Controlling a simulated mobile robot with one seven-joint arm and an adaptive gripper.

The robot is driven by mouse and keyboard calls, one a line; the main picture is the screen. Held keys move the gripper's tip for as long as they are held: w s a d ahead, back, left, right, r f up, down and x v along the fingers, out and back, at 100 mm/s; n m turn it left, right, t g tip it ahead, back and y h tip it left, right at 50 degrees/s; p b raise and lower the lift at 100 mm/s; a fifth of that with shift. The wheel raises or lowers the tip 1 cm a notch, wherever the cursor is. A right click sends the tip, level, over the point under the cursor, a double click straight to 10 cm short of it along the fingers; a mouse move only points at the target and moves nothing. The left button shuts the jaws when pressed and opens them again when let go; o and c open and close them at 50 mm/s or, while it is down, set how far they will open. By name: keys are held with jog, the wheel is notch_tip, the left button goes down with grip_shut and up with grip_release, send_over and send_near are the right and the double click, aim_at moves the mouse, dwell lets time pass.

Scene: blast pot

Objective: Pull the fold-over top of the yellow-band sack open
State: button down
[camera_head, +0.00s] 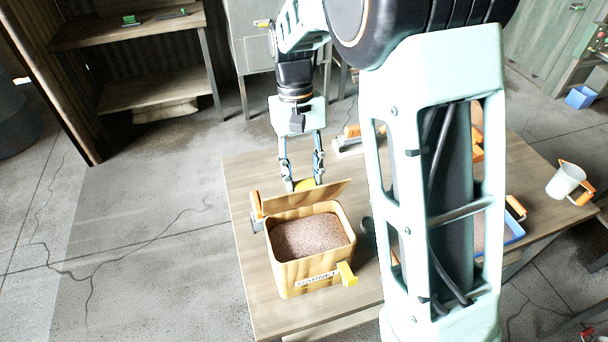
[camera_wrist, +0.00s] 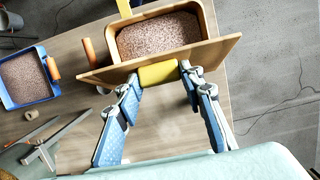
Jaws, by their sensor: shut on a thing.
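The yellow-band sack (camera_head: 300,272) is a tan, box-shaped container with a lettered label on its front, standing on the wooden table. Its top is open and brown grains (camera_head: 310,237) fill it; they also show in the wrist view (camera_wrist: 158,35). Its fold-over top (camera_head: 318,197) is a stiff flap raised at the far edge and leaning back. A yellow tab (camera_wrist: 158,73) sits on the flap's outer side. My gripper (camera_head: 303,183) is behind the flap, shut on this tab with a finger at each end (camera_wrist: 161,76). A second yellow piece (camera_head: 347,274) is on the sack's front.
An orange-handled tool (camera_head: 256,206) stands close at the sack's left, a dark cup (camera_head: 367,225) at its right. A blue tray of grains (camera_wrist: 27,78) and a white jug (camera_head: 566,181) are farther right on the table (camera_head: 262,318). My arm hides the table's middle.

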jog(key=shift+w+f, duration=0.1)
jog(key=shift+w, duration=0.05)
jog(key=c, duration=1.7)
grip_release()
jog(key=o, duration=0.4)
jog(key=shift+w+f, duration=0.15)
jog(key=shift+w, duration=0.05)
jog(key=shift+o, duration=0.2)
jog(key=shift+s, duration=0.15)
jog(key=v, duration=1.2)
